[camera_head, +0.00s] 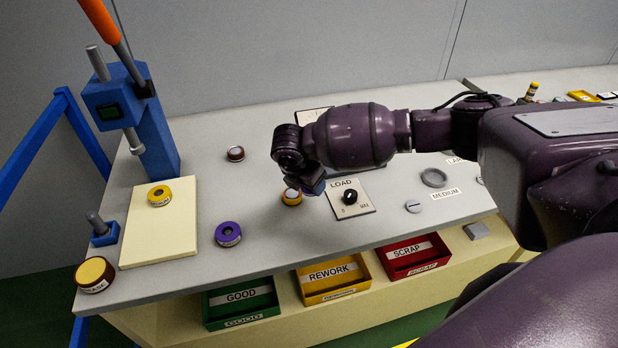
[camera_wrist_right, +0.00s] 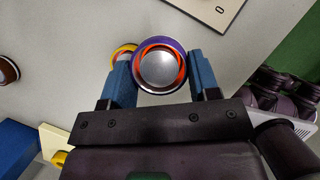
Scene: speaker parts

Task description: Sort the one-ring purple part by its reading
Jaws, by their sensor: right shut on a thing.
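My right gripper (camera_wrist_right: 160,85) is shut on a purple part (camera_wrist_right: 137,72) in the right wrist view, a blue finger on each side of it. The part has a silver round cap with an orange-red ring around it. In the head view the right gripper (camera_head: 312,184) is above the table beside the LOAD dial (camera_head: 350,197), and hides the held part. Another purple part (camera_head: 228,241), with a dark centre, lies on the table to the left. The green GOOD bin (camera_head: 242,322), yellow REWORK bin (camera_head: 339,293) and red SCRAP bin (camera_head: 414,269) sit below the table's front edge.
A yellow part (camera_head: 291,198) stands just below-left of the gripper. A blue press (camera_head: 150,135) with an orange handle stands at left, near a cream pad (camera_head: 150,240) bearing a yellow ring (camera_head: 159,195). A brown part (camera_head: 235,154) and a grey ring (camera_head: 434,178) are on the table.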

